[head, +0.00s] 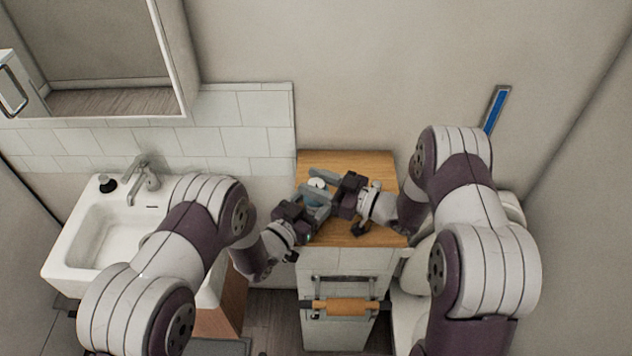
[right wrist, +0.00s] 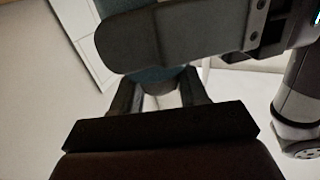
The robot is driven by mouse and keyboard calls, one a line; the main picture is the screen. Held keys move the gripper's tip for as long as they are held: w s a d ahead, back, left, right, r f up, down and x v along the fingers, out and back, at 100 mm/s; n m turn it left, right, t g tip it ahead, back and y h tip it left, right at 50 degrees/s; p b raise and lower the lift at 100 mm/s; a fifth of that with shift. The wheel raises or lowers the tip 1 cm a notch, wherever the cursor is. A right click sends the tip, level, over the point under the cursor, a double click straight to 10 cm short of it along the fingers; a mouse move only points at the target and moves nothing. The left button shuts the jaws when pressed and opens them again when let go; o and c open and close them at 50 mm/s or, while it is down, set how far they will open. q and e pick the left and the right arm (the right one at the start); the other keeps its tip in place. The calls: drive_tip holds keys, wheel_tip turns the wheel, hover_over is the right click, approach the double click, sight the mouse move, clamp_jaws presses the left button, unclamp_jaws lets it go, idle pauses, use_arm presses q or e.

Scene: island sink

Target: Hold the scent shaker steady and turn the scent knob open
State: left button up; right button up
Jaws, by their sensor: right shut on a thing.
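The scent shaker (head: 317,196) is a small teal-blue thing with a round white top (head: 317,183), on the wooden cabinet top. I take the white top to be the scent knob. My right gripper (head: 322,186) comes in from the right and is shut on the shaker, one finger on either side. In the right wrist view, part of the teal body (right wrist: 172,75) shows beyond the fingers. My left gripper (head: 314,209) is at the shaker's near left side. One of its grey fingers crosses in front of the teal body in the right wrist view; its grip is hidden.
The wooden cabinet top (head: 372,162) is small, with a tiled wall at its back left. A white sink (head: 95,228) with a tap (head: 146,176) stands at the left. An orange-brown bar (head: 345,306) crosses the cabinet's front. The floor in front is narrow.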

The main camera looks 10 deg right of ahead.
sight(317, 183)
drive_tip(key=shift+n+g+y, duration=1.2)
drive_tip(key=shift+n+g, duration=0.5)
drive_tip(key=shift+g, duration=1)
drive_tip(key=o, duration=1)
drive_tip(key=shift+c, duration=0.2)
wheel_tip(317, 183, up, 10)
drive_tip(key=shift+r, duration=0.1)
